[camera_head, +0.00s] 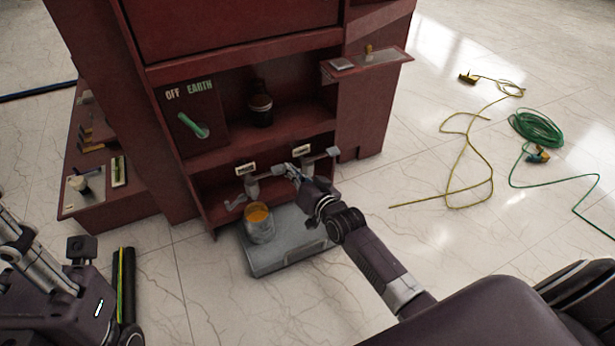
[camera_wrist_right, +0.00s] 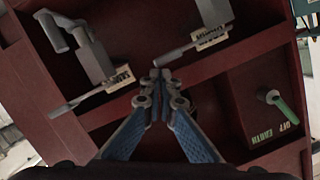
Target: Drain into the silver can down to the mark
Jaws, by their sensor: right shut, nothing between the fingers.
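The silver can (camera_head: 262,234) stands upright on a grey platform (camera_head: 282,262), with orange liquid showing inside. It is below and close to the left of two grey valve outlets (camera_head: 252,188) at the cabinet's bottom opening. My right gripper (camera_head: 290,171) is shut and empty, up and right of the can, between the two valves. In the right wrist view its fingertips (camera_wrist_right: 160,76) meet between two labelled valves, near a grey lever (camera_wrist_right: 186,49); contact cannot be told. The mark cannot be made out. My left arm shows at the lower left, but its fingers are not visible.
The red cabinet has white valve labels (camera_head: 245,168), a green handle (camera_head: 193,126) marked OFF and EARTH, and a dark bottle (camera_head: 261,105) on a shelf. A yellow-green cable (camera_head: 466,150) and a green coil (camera_head: 536,129) lie on the floor at right.

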